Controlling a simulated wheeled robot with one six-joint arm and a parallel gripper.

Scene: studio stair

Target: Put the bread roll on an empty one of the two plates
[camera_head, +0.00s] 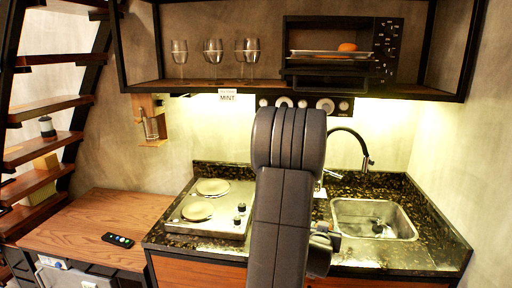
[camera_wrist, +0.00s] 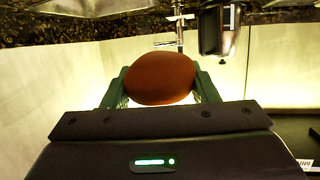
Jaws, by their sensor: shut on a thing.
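My gripper (camera_wrist: 160,82) shows in the wrist view, its two green fingers shut on the sides of a smooth brown bread roll (camera_wrist: 160,78). The roll is held clear, with nothing seen touching it but the fingers. In the head view my arm hides the gripper and the held roll. Two round, pale plates, the back one (camera_head: 213,187) and the front one (camera_head: 197,211), are set on a silver cooker (camera_head: 180,220) left of my arm. Both look bare. No loose dinner plates show.
A sink (camera_head: 350,226) with a black tap (camera_head: 362,145) is on the right of the counter. Above, a shelf (camera_head: 190,84) holds glasses (camera_head: 213,52) and a dark oven (camera_head: 300,77) with an orange-brown round thing (camera_head: 347,47). A wooden top (camera_head: 75,215) at left carries a remote (camera_head: 118,240).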

